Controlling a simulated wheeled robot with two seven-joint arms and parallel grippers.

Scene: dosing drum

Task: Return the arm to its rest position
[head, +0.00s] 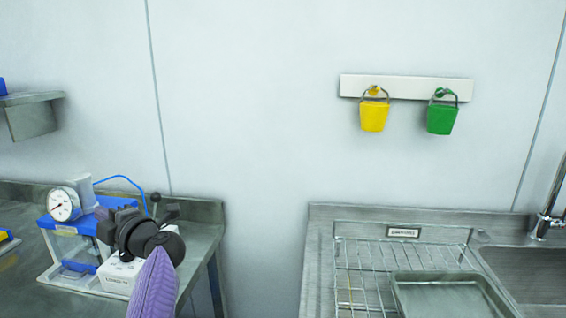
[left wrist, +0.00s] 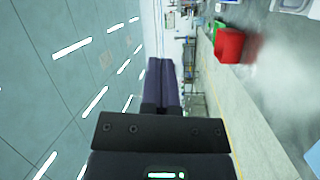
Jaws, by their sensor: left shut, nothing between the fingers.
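My left arm shows at the lower left of the head view, with a purple ribbed forearm and a black wrist. My left gripper (head: 103,213) points away from me, in front of the bench-top device with the dial, and is mostly hidden behind the wrist. In the left wrist view the two dark purple fingers (left wrist: 162,66) lie together, shut and empty. Whether the gripper touches the device cannot be told. My right gripper is not in view.
A dial gauge (head: 64,204) stands on a blue and clear unit on the left bench. A wire rack, a metal tray (head: 397,291) and a sink (head: 530,270) are right. A gap separates the benches.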

